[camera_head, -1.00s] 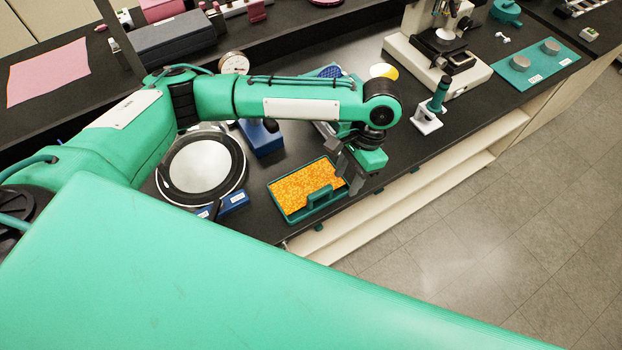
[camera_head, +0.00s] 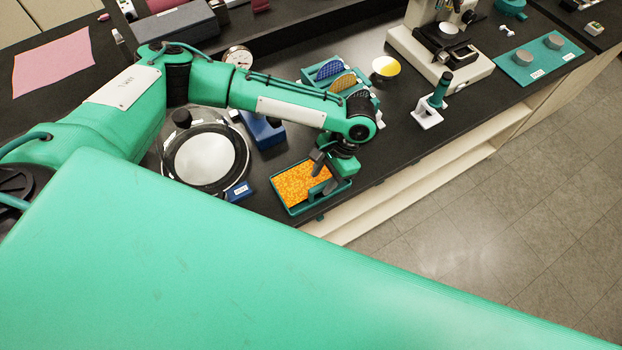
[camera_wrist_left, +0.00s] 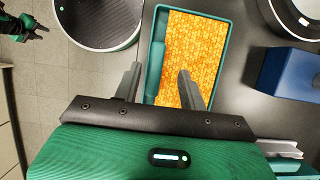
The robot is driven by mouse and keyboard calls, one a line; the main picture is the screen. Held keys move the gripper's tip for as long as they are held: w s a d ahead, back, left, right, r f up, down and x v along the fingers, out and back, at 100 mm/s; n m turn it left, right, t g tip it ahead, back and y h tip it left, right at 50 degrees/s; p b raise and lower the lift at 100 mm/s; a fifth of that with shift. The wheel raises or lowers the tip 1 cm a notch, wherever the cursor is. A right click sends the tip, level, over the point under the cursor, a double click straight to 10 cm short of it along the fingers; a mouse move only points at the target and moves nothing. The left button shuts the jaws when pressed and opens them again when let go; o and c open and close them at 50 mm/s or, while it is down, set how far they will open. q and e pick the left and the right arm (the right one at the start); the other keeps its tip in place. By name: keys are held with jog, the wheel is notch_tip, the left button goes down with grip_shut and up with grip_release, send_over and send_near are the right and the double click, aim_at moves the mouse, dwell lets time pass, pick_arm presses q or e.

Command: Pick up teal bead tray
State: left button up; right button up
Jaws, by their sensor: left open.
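The teal bead tray (camera_head: 288,205), filled with orange beads, sits on the black bench near its front edge. It also shows in the left wrist view (camera_wrist_left: 229,80). My left gripper (camera_head: 322,172) is open over the tray's near long side. In the left wrist view my left gripper (camera_wrist_left: 159,74) has one finger outside the side with the raised teal grip and the other over the beads. I cannot tell whether either finger touches the tray. A small green and black part at the far left of the wrist view may be my right gripper; its jaws are unclear.
A round plate device (camera_head: 206,158) and a blue block (camera_head: 263,131) stand left of and behind the tray. A rack with blue and gold discs (camera_head: 330,69) lies behind my arm. A white stand with a teal post (camera_head: 428,116) and a microscope (camera_head: 437,62) are to the right.

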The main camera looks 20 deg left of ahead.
aim_at(321, 185)
pick_arm(q)
jog(key=p+x, duration=0.1)
jog(key=x, duration=0.1)
jog(key=p+x, duration=0.1)
jog(key=x, duration=0.1)
jog(key=shift+s+d+r, duration=0.1)
jog(key=shift+s+d, duration=0.15)
jog(key=shift+f, duration=0.35)
grip_shut()
